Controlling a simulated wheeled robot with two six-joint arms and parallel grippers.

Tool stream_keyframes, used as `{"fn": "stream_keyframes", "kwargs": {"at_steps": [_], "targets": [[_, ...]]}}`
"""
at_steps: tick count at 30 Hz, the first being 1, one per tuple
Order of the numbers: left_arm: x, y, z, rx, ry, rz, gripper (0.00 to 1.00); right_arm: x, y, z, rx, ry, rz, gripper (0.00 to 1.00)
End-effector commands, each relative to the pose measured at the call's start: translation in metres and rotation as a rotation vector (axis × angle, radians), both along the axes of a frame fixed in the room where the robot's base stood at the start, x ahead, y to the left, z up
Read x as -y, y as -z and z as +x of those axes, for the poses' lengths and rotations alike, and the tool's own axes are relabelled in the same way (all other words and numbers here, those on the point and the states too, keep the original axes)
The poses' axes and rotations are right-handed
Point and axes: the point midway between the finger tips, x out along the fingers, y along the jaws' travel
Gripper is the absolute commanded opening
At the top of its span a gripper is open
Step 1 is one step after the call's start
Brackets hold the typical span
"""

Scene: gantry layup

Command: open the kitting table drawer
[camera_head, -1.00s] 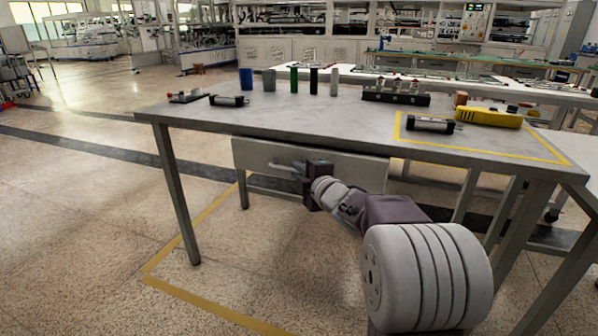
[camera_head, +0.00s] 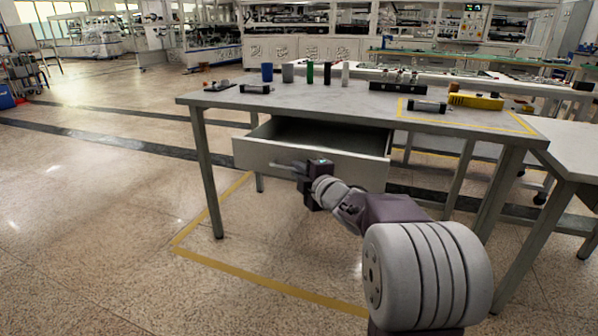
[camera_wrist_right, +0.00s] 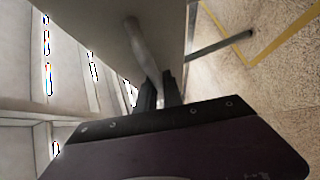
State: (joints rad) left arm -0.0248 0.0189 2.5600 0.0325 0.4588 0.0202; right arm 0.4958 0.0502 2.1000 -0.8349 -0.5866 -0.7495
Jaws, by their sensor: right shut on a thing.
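The kitting table (camera_head: 340,103) stands ahead with its drawer (camera_head: 258,154) pulled well out from under the top. The drawer's inside (camera_head: 330,131) shows as a dark, empty-looking space behind the front panel. My right gripper (camera_head: 303,168) is at the drawer front, shut on the bar handle (camera_head: 285,163). In the right wrist view the handle (camera_wrist_right: 140,40) runs down between the two dark fingers (camera_wrist_right: 160,92), beside the drawer's front panel (camera_wrist_right: 172,30). My left gripper is not in view.
On the tabletop stand several cylinders (camera_head: 267,72), a black block with fittings (camera_head: 398,87) and a yellow tool (camera_head: 475,101). A second table (camera_head: 565,150) adjoins at the right. The floor in front and to the left is clear, with yellow tape (camera_head: 270,286).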

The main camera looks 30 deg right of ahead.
Motion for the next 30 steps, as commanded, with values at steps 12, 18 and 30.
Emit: {"fn": "stream_keyframes", "kwargs": {"at_steps": [12, 18, 30], "targets": [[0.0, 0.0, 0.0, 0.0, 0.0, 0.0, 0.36, 0.0, 0.0, 0.0, 0.0, 0.001, 0.001, 0.2], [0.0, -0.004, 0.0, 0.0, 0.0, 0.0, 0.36, 0.0, -0.003, -0.006, 0.001, 0.001, 0.001, 0.2], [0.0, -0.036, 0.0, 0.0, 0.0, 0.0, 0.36, -0.004, -0.015, -0.072, -0.001, 0.005, 0.001, 0.2]]}}
